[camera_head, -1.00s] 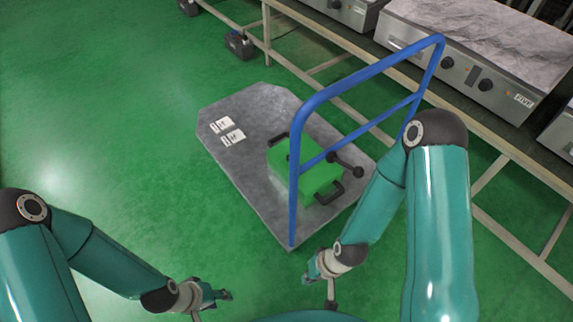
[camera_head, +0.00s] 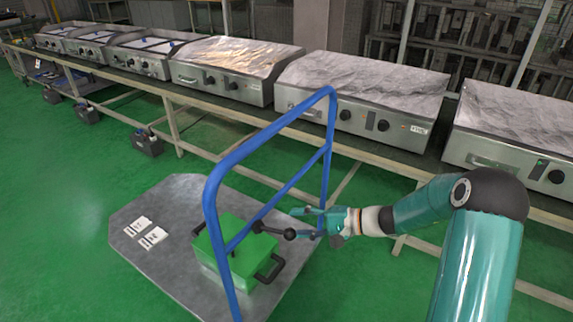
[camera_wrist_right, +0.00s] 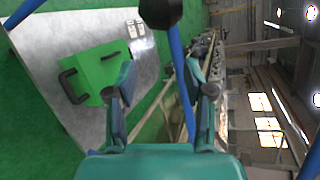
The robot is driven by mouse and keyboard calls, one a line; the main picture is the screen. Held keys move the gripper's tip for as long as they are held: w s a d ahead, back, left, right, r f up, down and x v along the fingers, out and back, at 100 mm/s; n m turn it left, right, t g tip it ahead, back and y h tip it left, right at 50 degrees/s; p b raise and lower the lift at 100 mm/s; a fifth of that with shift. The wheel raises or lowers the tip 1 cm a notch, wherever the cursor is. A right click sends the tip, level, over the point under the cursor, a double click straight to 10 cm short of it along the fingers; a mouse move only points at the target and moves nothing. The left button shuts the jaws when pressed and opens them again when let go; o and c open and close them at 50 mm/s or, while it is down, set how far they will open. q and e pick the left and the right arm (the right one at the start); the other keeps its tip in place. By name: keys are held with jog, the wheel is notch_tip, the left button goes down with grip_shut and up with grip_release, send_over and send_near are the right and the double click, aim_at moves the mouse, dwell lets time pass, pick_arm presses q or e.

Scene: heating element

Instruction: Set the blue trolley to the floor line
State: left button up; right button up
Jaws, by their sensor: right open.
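The blue trolley has a blue tube handle (camera_head: 262,135) and a grey flat deck (camera_head: 165,215) on the green floor. Its handle also shows in the right wrist view (camera_wrist_right: 181,65), as does the deck (camera_wrist_right: 50,45). My right gripper (camera_head: 308,222) is open at the handle's right upright. In the right wrist view a blue tube runs between the open fingers (camera_wrist_right: 160,92); contact cannot be told. A green box (camera_head: 238,250) with black grips sits on the deck, also in the wrist view (camera_wrist_right: 97,70). My left gripper is out of view. No floor line shows.
A long bench (camera_head: 150,88) with several steel heating units (camera_head: 360,95) runs behind the trolley. Black boxes (camera_head: 146,143) stand on the floor at its legs. The floor to the left is clear.

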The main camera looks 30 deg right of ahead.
aim_at(287, 120)
jog(key=d+r+t+h, duration=0.1)
jog(key=d+r+t, duration=0.4)
jog(key=r, duration=0.4)
jog(key=d+r+t, duration=0.2)
jog(key=d+r, duration=0.5)
jog(key=r, duration=0.2)
jog(key=p+x, duration=0.1)
jog(key=x, duration=0.4)
jog(key=p+x, duration=0.1)
jog(key=x, duration=0.5)
jog(key=p+x, duration=0.2)
jog(key=x, duration=0.3)
jog(key=shift+w+r, duration=0.2)
jog(key=shift+r, duration=0.15)
grip_shut()
jog(key=shift+f, duration=0.1)
